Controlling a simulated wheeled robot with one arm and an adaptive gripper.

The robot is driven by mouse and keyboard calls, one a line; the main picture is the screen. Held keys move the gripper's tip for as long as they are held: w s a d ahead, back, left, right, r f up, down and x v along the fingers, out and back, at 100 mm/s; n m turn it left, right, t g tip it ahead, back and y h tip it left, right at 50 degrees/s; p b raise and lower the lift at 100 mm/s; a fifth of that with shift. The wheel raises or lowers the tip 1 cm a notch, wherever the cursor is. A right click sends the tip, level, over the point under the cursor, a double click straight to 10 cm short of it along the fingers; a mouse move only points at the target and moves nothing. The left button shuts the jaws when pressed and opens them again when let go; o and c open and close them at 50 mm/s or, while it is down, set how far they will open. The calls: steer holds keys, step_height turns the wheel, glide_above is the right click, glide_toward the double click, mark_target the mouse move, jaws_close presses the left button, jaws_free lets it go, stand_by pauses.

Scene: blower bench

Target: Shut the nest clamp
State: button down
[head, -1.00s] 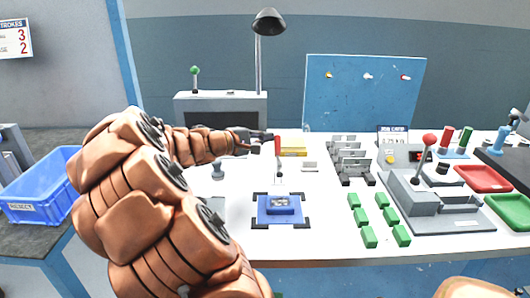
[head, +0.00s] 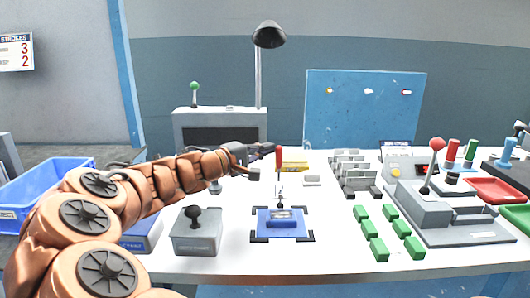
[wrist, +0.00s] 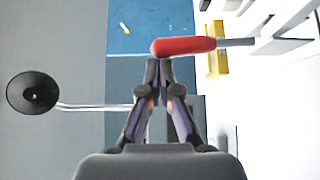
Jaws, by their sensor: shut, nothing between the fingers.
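The nest clamp has an upright red handle (head: 279,157) on a thin stem, behind the blue nest (head: 265,224) on the bench. A blue-grey part (head: 280,215) sits in the nest. My gripper (head: 268,149) is shut and empty, just left of the top of the handle. In the wrist view the red handle (wrist: 185,46) lies across, just beyond the shut fingertips (wrist: 162,66). I cannot tell whether they touch it.
A grey box with a black knob (head: 195,232) stands left of the nest. Several green blocks (head: 378,248) and a grey press with a red-knobbed lever (head: 437,145) are to the right. A yellow block (head: 294,166) and a grey rack (head: 354,172) stand behind. A lamp (head: 269,35) rises at the back.

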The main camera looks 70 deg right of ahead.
steer(key=shift+s+a+r, duration=0.1)
steer(key=shift+s+a, duration=0.15)
steer(key=shift+a, duration=0.3)
steer(key=shift+a, duration=0.15)
steer(key=v, duration=0.7)
stand_by(0.5)
steer(key=shift+a, duration=0.15)
